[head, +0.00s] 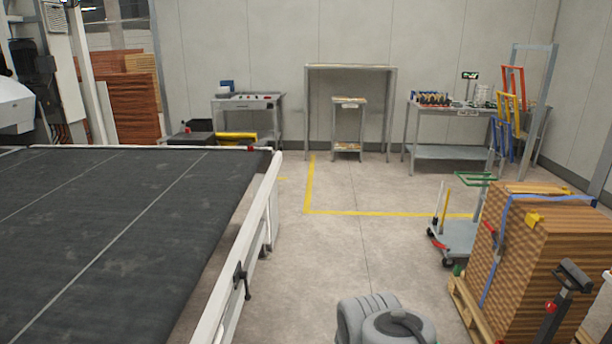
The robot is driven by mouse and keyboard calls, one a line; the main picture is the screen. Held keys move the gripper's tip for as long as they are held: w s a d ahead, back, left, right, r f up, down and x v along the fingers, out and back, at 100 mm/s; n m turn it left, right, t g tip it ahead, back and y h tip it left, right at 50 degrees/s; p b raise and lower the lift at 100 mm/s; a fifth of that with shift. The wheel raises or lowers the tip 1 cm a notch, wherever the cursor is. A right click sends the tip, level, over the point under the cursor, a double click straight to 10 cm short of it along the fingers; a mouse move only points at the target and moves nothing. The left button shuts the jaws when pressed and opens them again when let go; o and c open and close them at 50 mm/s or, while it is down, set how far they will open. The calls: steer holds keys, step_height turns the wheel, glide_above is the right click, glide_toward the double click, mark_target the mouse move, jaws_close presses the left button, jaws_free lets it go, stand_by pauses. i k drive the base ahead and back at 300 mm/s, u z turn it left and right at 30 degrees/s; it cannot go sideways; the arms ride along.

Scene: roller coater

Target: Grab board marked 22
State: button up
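No board with a readable 22 shows in the head view. A stack of brown boards (540,240) stands on a wooden pallet (468,306) at the right, with a blue strap and yellow corner pieces on it. More reddish-brown boards (133,105) are stacked at the back left, partly hidden behind the machine. Any markings on the boards are too small to tell. My gripper is not in view; only grey rounded parts, likely of my arm, show at the bottom centre.
A dark conveyor bed (100,230) with a white side rail (243,250) fills the left. A cart (460,238) stands beside the board stack. Tables (445,152) line the back wall. A black post (560,300) stands at the right front. The middle floor (345,245) is clear.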

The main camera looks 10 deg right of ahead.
mark_target(550, 190)
steer(key=z, duration=0.2)
steer(key=i, duration=2.5)
steer(key=z, duration=1)
steer(key=i, duration=2.4)
steer(key=z, duration=0.7)
